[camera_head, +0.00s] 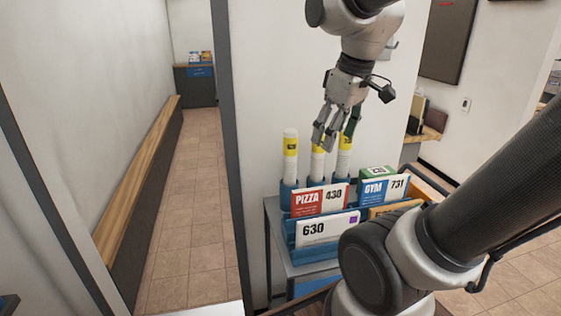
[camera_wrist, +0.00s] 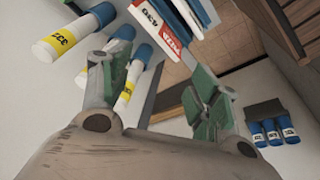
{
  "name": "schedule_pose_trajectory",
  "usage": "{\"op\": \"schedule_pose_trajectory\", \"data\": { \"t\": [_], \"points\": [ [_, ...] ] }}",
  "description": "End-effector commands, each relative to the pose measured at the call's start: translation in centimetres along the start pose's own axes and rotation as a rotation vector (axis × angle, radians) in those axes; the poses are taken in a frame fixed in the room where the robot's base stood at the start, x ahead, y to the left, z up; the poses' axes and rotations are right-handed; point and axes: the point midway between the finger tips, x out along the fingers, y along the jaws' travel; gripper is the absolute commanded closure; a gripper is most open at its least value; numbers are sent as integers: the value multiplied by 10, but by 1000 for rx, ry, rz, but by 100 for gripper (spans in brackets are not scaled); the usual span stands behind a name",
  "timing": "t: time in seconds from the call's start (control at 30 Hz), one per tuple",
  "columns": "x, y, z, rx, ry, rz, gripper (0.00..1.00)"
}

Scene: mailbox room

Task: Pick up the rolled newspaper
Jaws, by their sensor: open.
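Three white rolls with yellow numbered bands stand upright in blue holders on the rack. The left roll (camera_head: 290,158) is in clear view. The middle roll (camera_head: 316,165) and the right roll (camera_head: 344,162) are partly covered by my gripper (camera_head: 333,138). My gripper is open and points down at the tops of these two rolls. In the wrist view, my gripper (camera_wrist: 152,78) shows spread fingers, with a roll (camera_wrist: 131,86) close beside the left finger. Another roll (camera_wrist: 57,40) shows at the upper left. I cannot tell whether a finger touches a roll.
The blue rack (camera_head: 298,250) holds a red PIZZA box (camera_head: 318,200), a blue GYM box (camera_head: 383,189) and a white 630 box (camera_head: 326,229) in front of the rolls. A wall stands close behind. A corridor (camera_head: 195,190) with a wooden bench (camera_head: 142,170) lies left.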

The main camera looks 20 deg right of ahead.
Motion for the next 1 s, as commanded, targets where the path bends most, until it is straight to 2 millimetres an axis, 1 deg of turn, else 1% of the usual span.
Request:
{"op": "schedule_pose_trajectory", "data": {
  "t": [0.03, 0.13, 0.2, 0.27, 0.3, 0.4, 0.5, 0.63, 0.87, 1.0],
  "points": [
    [5, 8, -23, -117, -37, -17, 38],
    [19, 24, -67, -386, -90, -56, 38],
    [35, 34, -95, -572, -122, -93, 38],
    [50, 43, -118, -723, -143, -127, 38],
    [61, 47, -131, -815, -155, -150, 38],
    [84, 56, -155, -992, -170, -197, 38],
    [98, 60, -167, -1094, -176, -227, 38],
    [108, 62, -173, -1154, -179, -245, 38],
    [132, 59, -166, -1163, -180, -249, 38],
    [149, 56, -156, -1162, -180, -248, 38]
  ]
}}
